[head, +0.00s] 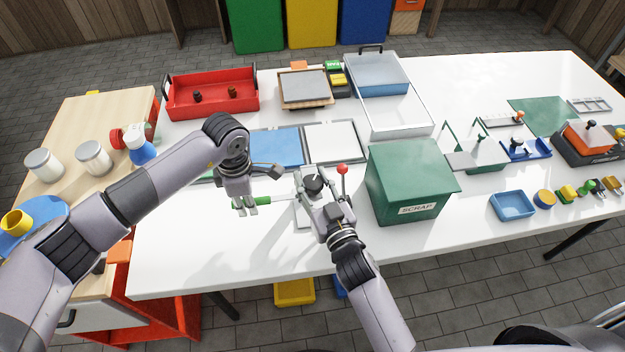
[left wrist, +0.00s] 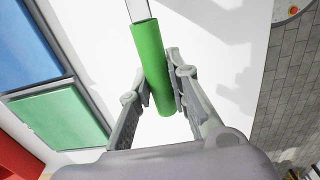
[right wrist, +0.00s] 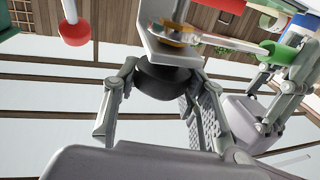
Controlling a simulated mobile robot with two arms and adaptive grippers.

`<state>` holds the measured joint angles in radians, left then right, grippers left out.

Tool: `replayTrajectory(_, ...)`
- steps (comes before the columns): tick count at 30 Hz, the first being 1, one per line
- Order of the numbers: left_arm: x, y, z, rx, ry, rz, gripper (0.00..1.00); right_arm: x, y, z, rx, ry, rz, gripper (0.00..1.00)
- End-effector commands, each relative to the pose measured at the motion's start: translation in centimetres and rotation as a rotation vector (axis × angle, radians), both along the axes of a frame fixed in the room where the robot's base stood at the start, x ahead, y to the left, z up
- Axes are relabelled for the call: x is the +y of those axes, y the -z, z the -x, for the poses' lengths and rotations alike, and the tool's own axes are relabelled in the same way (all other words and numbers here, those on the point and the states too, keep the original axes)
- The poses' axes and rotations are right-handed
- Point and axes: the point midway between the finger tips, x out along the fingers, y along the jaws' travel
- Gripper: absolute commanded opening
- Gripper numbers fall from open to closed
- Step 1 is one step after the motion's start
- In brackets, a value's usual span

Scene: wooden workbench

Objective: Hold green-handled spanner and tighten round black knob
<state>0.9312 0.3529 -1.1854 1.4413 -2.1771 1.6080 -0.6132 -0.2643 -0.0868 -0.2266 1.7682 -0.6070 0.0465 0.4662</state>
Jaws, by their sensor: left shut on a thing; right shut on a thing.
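The green-handled spanner (head: 262,201) lies level above the bench, its metal end pointing right toward the fixture. My left gripper (head: 247,207) is shut on its green handle, which fills the space between the fingers in the left wrist view (left wrist: 152,70). In the right wrist view the spanner's shaft (right wrist: 228,41) reaches a brass-coloured nut (right wrist: 178,32) at the metal bracket; whether its jaw surrounds the nut is unclear. The round black knob (right wrist: 165,80) sits on the bracket beside that nut. My right gripper (right wrist: 160,82) is shut on the knob, which also shows in the head view (head: 314,184).
A red-tipped lever (head: 342,169) stands right of the knob. The green SCRAP box (head: 408,185) is close to my right gripper's right side. Blue and white panels (head: 334,143) lie behind. The white bench is clear at front left.

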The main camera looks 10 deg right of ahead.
Motion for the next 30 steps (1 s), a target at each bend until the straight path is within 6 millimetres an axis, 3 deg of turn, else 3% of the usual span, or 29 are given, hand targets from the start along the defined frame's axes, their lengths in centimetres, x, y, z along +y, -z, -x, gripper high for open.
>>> replayTrajectory(6,0.0,-0.1,-0.1,-0.001,-0.001,0.0,0.0,-0.1,-0.4,-0.1,-0.008,0.001,0.001,0.11)
replayTrajectory(7,0.0,-0.1,-0.1,-0.001,-0.001,0.0,0.0,-0.1,-0.4,-0.1,-0.008,0.001,0.001,0.41)
replayTrajectory(15,0.0,-0.1,-0.1,-0.001,-0.002,0.0,0.0,-0.1,-0.2,-0.1,-0.004,0.0,0.001,0.59)
replayTrajectory(25,0.0,-0.1,-0.1,-0.002,-0.002,0.0,0.0,-0.1,-0.1,0.2,-0.001,-0.001,0.001,0.59)
replayTrajectory(30,0.0,-0.1,-0.1,-0.002,-0.002,0.0,0.0,-0.6,0.1,2.3,0.002,0.0,0.0,0.59)
